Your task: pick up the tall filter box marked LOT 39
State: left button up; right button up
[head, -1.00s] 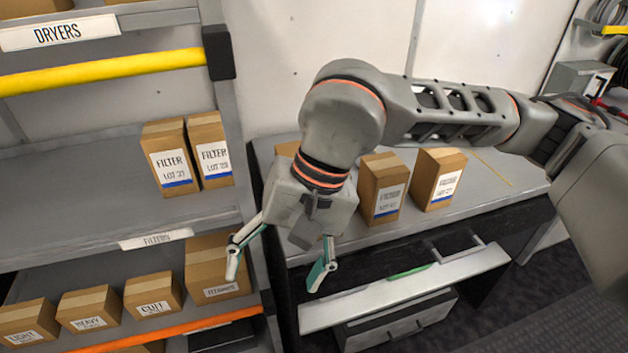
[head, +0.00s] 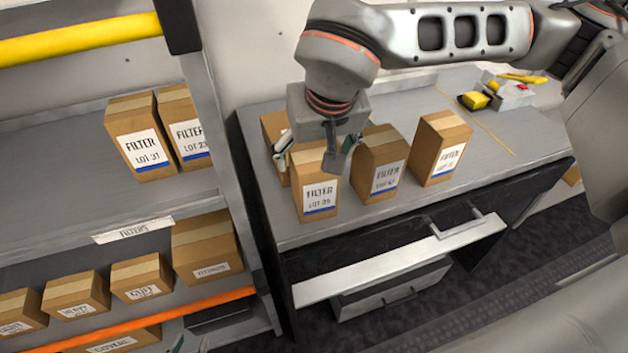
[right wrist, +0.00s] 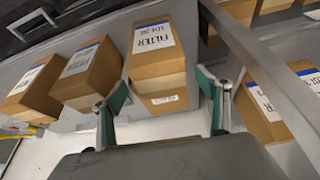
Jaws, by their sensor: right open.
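The tall brown filter box (head: 317,190) stands upright on the grey counter, at its front left. Its white label has a blue stripe and appears to read LOT 39, though the last digit is blurred. My right gripper (head: 312,150) is open above its top end. In the right wrist view the same box (right wrist: 157,58) appears inverted, its near end between the parted fingers (right wrist: 162,100). I cannot tell whether either finger touches it. My left gripper is not in view.
Two filter boxes (head: 379,165) (head: 440,148) stand to the right, one close by. Another box (head: 273,135) is partly hidden behind. The shelf rack (head: 215,130) with LOT-marked boxes (head: 140,145) is close on the left. Yellow tools (head: 475,100) lie at the back right.

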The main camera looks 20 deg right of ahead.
jog(key=shift+x, duration=1.25)
jog(key=c, duration=1.6)
jog(key=shift+c, duration=0.2)
jog(key=shift+r, duration=0.1)
